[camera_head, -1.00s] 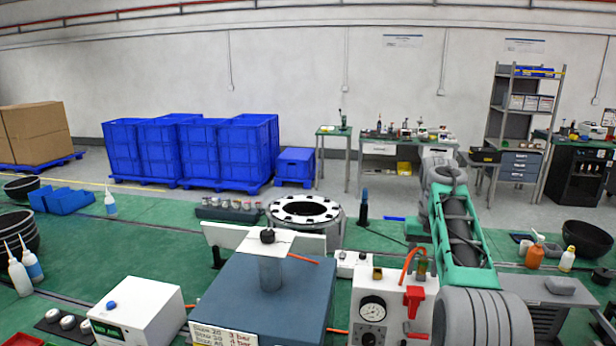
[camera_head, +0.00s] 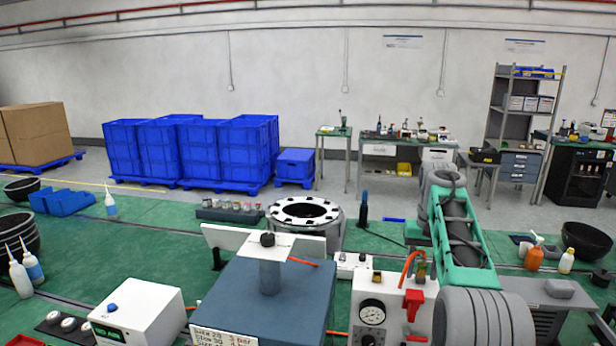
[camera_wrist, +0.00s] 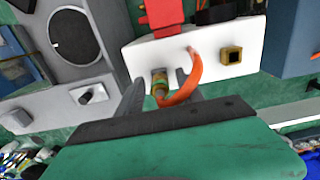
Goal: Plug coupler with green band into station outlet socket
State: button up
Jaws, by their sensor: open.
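The coupler with the green band (camera_wrist: 160,88) stands at the edge of the white station in the wrist view, with an orange hose curving from it. It also shows in the head view (camera_head: 421,271). My gripper (camera_wrist: 163,94) is open, with a finger on either side of the coupler; I cannot tell whether either touches it. A square brass socket (camera_wrist: 232,55), which looks like the station outlet, is to the right of the coupler in the wrist view. It also shows on top of the white station (camera_head: 391,290) in the head view (camera_head: 377,275). My gripper's fingers cannot be made out in the head view.
The station carries a pressure gauge (camera_head: 372,312) and a red lever (camera_head: 415,299). A dark blue block (camera_head: 262,305) with a post stands left of it. A white display box (camera_head: 137,313) is further left. A grey device (camera_wrist: 75,40) stands close beside the station.

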jog(key=shift+c, duration=0.5)
grip_shut()
dwell(0.3)
dwell(0.4)
jog(key=o, duration=0.7)
grip_release()
jog(key=shift+o, duration=0.2)
